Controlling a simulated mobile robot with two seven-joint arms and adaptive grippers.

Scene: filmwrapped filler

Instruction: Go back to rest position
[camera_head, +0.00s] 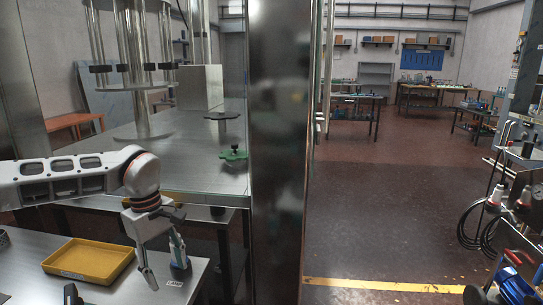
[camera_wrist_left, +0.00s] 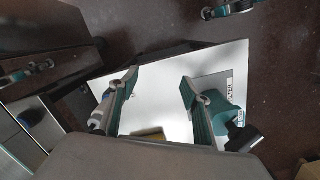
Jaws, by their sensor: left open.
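My left gripper (camera_head: 165,268) hangs over the right end of a metal table (camera_head: 160,291), with its fingers pointing down. Its two fingers are apart and nothing is seen between them. In the left wrist view the open fingers (camera_wrist_left: 158,100) show teal pads, with the bright tabletop (camera_wrist_left: 165,75) below. A yellow tray (camera_head: 68,273) lies on the table to the left of the gripper. It looks empty, and only a small yellow part (camera_wrist_left: 150,133) of it shows in the wrist view. My right gripper cannot be made out.
A white label (camera_head: 174,283) is on the table near the gripper. A dark object (camera_head: 71,294) stands at the front edge. A tall metal post (camera_head: 278,150) rises to the right, beside a machine bed with a green knob (camera_head: 233,154). Open floor (camera_head: 390,215) lies beyond.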

